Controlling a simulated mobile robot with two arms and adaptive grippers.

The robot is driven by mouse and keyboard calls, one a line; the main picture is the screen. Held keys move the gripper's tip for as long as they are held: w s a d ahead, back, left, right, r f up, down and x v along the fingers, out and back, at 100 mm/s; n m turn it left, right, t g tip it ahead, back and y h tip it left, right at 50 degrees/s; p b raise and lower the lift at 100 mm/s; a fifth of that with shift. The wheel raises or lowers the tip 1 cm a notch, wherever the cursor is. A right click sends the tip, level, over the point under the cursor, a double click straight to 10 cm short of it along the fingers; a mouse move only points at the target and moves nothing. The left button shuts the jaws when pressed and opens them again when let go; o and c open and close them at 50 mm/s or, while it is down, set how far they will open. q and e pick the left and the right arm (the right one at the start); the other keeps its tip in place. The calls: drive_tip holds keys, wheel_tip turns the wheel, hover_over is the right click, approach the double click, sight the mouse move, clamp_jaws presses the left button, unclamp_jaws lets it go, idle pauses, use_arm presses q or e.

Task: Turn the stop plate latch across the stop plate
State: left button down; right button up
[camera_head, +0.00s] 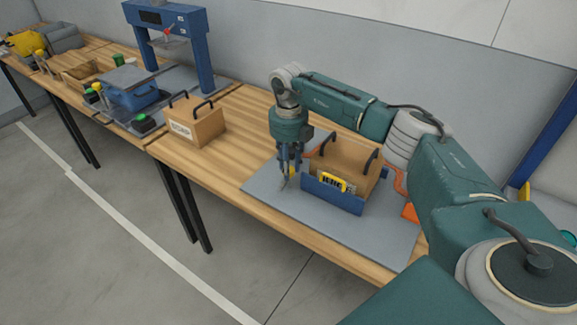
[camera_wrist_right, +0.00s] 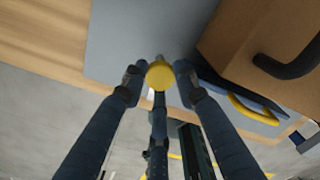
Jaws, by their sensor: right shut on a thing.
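My right gripper (camera_head: 288,174) points down over the grey mat at the left end of a blue low-walled holder (camera_head: 334,197). In the right wrist view its fingers (camera_wrist_right: 160,78) are closed around a round yellow knob (camera_wrist_right: 160,75), which I take to be the latch's knob. A little yellow also shows beside the fingers in the head view (camera_head: 292,171). The latch's arm and its angle are mostly hidden by the fingers. A yellow piece with dark marks (camera_head: 333,182) is at the holder's front; a yellow curved bar (camera_wrist_right: 252,110) shows in the wrist view. My left gripper is out of view.
A brown box (camera_head: 342,157) with two dark handles sits in the holder, close to my right gripper. The grey mat (camera_head: 263,187) is bare to the left. Another brown box (camera_head: 195,127) stands farther left, and a blue press frame (camera_head: 205,60) stands behind it.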

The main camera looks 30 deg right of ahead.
drive_tip(key=n+b, duration=0.1)
drive_tip(key=n, duration=0.7)
drive_tip(key=shift+b, duration=0.3)
drive_tip(key=n, duration=0.3)
drive_tip(key=shift+b, duration=0.3)
drive_tip(key=shift+r+n, duration=0.1)
drive_tip(key=shift+n, duration=1.9)
drive_tip(key=o, duration=1.1)
drive_tip(key=shift+o, duration=0.2)
